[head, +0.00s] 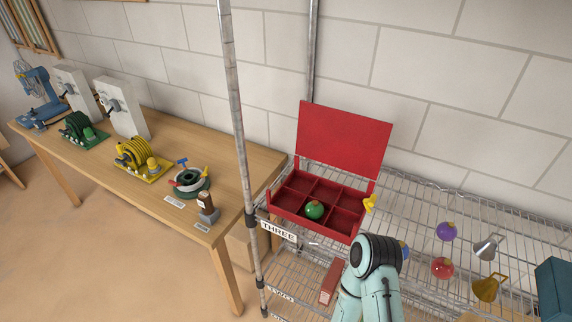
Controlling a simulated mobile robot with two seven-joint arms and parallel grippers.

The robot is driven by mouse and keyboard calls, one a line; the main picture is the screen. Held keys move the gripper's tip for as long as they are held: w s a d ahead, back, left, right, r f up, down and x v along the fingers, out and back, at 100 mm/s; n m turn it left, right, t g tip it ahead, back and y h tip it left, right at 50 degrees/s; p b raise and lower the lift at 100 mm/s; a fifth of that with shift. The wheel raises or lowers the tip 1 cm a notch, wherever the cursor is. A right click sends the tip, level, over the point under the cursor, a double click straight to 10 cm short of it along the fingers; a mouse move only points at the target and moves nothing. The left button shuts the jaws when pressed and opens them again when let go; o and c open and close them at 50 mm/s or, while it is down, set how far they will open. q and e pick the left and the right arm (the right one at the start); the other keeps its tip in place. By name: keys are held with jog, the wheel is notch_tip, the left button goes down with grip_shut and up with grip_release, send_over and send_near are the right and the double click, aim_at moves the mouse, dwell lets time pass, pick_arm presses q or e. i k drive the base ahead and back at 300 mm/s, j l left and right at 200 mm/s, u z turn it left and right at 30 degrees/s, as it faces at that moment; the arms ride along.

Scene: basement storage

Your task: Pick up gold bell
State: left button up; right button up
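The gold bell (486,289) lies on the wire shelf at the lower right. It is a flared cone that looks tipped over, with a thin loop at its top. A silver bell (486,248) of similar shape lies just behind it. One of my arms comes up from the bottom centre, left of the bells and apart from them. Neither of my grippers shows.
An open red compartment box (346,139) holds a green ball (314,210). A gold star (369,203) is at its right edge. Purple (446,231) and red (443,268) balls lie near the bells. A teal box (552,289) stands right. A metal post (233,100) rises left.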

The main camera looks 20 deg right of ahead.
aim_at(485, 290)
jog(key=z, duration=2.65)
jog(key=j+u, duration=0.15)
jog(key=u, duration=1.35)
jog(key=k+l+z, duration=0.1)
jog(key=z, duration=1.4)
jog(key=i+l, duration=0.1)
